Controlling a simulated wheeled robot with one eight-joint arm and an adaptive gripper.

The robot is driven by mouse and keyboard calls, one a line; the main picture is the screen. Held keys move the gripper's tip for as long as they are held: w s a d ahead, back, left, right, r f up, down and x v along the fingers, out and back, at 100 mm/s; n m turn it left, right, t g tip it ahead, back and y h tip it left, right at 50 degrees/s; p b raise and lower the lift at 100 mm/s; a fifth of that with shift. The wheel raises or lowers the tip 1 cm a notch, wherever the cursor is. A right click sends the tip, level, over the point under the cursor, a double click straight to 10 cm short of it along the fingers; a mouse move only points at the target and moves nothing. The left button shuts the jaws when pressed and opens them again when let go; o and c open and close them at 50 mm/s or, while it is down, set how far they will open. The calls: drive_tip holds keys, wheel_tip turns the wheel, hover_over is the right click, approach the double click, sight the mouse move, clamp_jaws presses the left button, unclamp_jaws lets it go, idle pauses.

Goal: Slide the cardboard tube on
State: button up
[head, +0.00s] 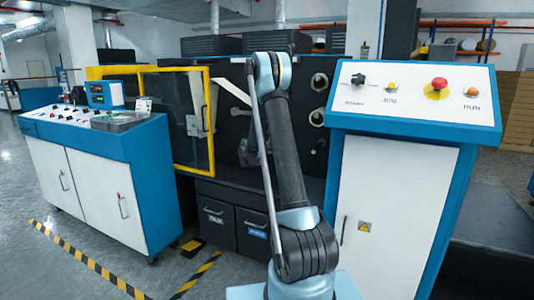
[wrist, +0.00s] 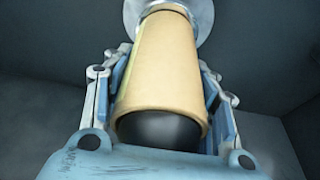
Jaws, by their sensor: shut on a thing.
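The cardboard tube (wrist: 160,85) is tan and hollow, and in the wrist view it runs from the middle of the picture up to the top. My gripper (wrist: 164,62) is shut on it, with one finger along each side. The tube's near open end is dark inside. Its far end is at a round, pale metal flange (wrist: 203,14); I cannot tell whether they touch or whether a shaft is inside the tube. In the head view my arm hides the gripper and the tube.
The dark machine front (head: 233,112) has several round roll ends on its right side. A yellow-framed guard door (head: 208,118) stands left of my arm. A control cabinet (head: 400,185) stands close on the right, and a blue console (head: 90,125) on the left.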

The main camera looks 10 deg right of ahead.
idle(0.4)
drive_tip(key=o, duration=1.1)
drive_tip(key=v, duration=1.1)
drive_tip(key=s+d+r+m+g+y, duration=0.1)
drive_tip(key=s+d+r+m+g, duration=0.15)
drive_tip(key=s+m, duration=0.75)
drive_tip(key=s+d+r+m+g+y, duration=0.1)
drive_tip(key=s+d+m+g, duration=0.25)
drive_tip(key=s, duration=1.25)
drive_tip(key=s+a+f+m+g+y, duration=0.1)
drive_tip(key=s+m, duration=0.4)
drive_tip(key=s, duration=0.5)
drive_tip(key=s+a+f+m+g+y, duration=0.1)
drive_tip(key=s+a+f+m+y, duration=0.2)
drive_tip(key=s, duration=0.7)
drive_tip(key=s+a+f+m+g+y, duration=0.1)
drive_tip(key=s+a+f+m+y, duration=0.1)
drive_tip(key=s+f+m, duration=0.4)
drive_tip(key=shift+s+a+m+g+y, duration=0.15)
drive_tip(key=shift+s+m, duration=0.15)
drive_tip(key=shift+s, duration=1)
drive_tip(key=shift+s+d+m+g+y, duration=0.15)
drive_tip(key=shift+s+m, duration=0.1)
drive_tip(key=shift+s, duration=1.05)
drive_tip(key=shift+a, duration=0.1)
